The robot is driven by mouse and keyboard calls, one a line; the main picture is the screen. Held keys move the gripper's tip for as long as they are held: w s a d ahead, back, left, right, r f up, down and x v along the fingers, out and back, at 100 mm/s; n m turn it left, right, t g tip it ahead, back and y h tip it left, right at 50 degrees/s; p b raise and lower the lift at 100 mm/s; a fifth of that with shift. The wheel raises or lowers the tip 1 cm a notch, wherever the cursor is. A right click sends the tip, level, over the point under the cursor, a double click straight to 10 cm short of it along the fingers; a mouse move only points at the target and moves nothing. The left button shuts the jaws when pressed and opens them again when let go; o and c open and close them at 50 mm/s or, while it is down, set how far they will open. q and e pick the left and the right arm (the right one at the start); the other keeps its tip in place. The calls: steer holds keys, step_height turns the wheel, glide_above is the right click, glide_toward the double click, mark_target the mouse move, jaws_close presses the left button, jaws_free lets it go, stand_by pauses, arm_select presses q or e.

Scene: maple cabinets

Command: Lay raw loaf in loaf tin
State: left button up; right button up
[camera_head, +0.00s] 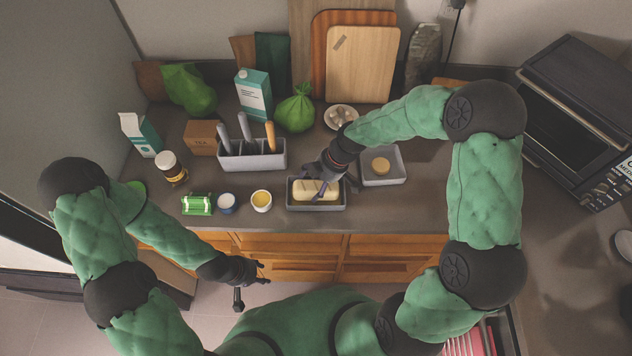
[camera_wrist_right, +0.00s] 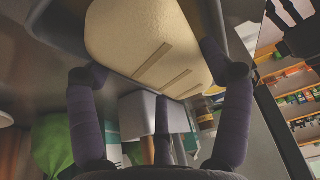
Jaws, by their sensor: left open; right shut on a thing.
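The raw loaf (camera_head: 313,187), pale with scored lines, shows within the outline of the grey loaf tin (camera_head: 317,207) near the counter's front edge. My right gripper (camera_head: 330,184) is above the tin and shut on the loaf. In the right wrist view the loaf (camera_wrist_right: 145,40) fills the upper middle between the fingers (camera_wrist_right: 165,78), with grey tin wall beside it. I cannot tell whether the loaf rests on the tin's floor. My left gripper (camera_head: 254,281) is open and empty, low in front of the counter.
A grey tray (camera_head: 397,177) with a round tan item stands right of the tin. A yellow-filled cup (camera_head: 261,200), a blue-white cup (camera_head: 227,203) and a green packet (camera_head: 197,204) stand left. A grey utensil holder (camera_head: 253,160) is behind. Counter at the right front is clear.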

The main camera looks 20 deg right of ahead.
steer(key=shift+f+b, duration=0.45)
stand_by(0.5)
steer(key=shift+s+f+b, duration=0.1)
steer(key=shift+f+b, duration=0.05)
steer(key=shift+b, duration=0.2)
stand_by(1.4)
steer(key=o, duration=1.4)
steer(key=shift+c, duration=0.2)
steer(key=shift+d+r, duration=0.15)
steer(key=shift+r, duration=0.3)
steer(key=v, duration=1.1)
steer(key=shift+r, duration=0.1)
